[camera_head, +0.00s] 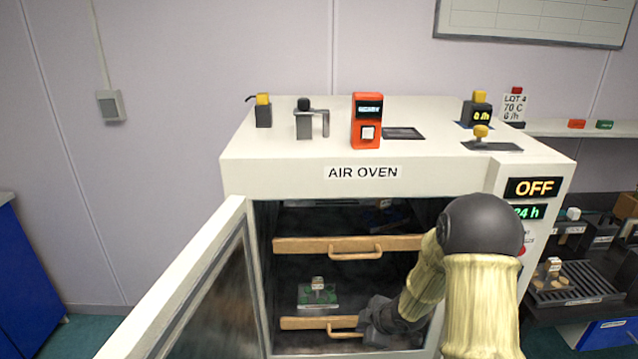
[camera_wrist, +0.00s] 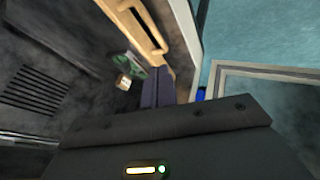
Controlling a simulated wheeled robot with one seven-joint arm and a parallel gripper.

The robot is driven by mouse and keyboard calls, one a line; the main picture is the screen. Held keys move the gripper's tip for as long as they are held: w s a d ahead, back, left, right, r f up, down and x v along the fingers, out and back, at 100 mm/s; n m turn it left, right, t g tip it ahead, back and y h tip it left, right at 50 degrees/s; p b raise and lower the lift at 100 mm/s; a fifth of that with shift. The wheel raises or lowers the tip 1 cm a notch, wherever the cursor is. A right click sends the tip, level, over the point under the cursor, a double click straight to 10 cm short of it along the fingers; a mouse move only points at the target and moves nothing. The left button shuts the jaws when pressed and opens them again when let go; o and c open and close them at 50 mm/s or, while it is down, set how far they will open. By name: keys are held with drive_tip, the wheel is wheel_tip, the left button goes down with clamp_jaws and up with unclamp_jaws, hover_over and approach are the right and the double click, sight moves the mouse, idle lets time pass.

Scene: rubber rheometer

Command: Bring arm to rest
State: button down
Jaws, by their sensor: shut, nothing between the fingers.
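My arm reaches from the lower right into the open air oven (camera_head: 290,170). My gripper (camera_head: 366,322) is low inside the oven mouth, beside the wooden handle (camera_head: 342,335) of the lower shelf. In the wrist view my gripper (camera_wrist: 158,88) shows two dark fingers together, shut and empty. They point towards a wooden handle (camera_wrist: 150,25); I cannot tell whether they touch it. A green piece with a small pale block (camera_head: 318,290) sits on the lower shelf, left of my gripper. My forearm hides the right side of the opening.
The oven door (camera_head: 185,290) stands open to the left. The upper shelf front (camera_head: 300,245) with its handle lies above my gripper. The display reads OFF (camera_head: 534,187). Several small devices, including an orange one (camera_head: 367,120), stand on top. A dark rack (camera_head: 575,285) is at the right.

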drive_tip(key=s+d+r+m+g+h, duration=0.1)
drive_tip(key=s+r+m+g+h, duration=0.1)
drive_tip(key=s+r+m, duration=0.7)
drive_tip(key=s+d+r+m+g+h, duration=0.15)
drive_tip(key=s+r+m, duration=0.25)
drive_tip(key=s+m, duration=0.55)
wheel_tip(320, 180, up, 13)
drive_tip(key=s+n+p, duration=0.2)
drive_tip(key=p, duration=1.1)
drive_tip(key=shift+a+n, duration=0.3)
drive_tip(key=shift+n, duration=0.05)
drive_tip(key=shift+s+h, duration=0.1)
drive_tip(key=shift+h, duration=0.15)
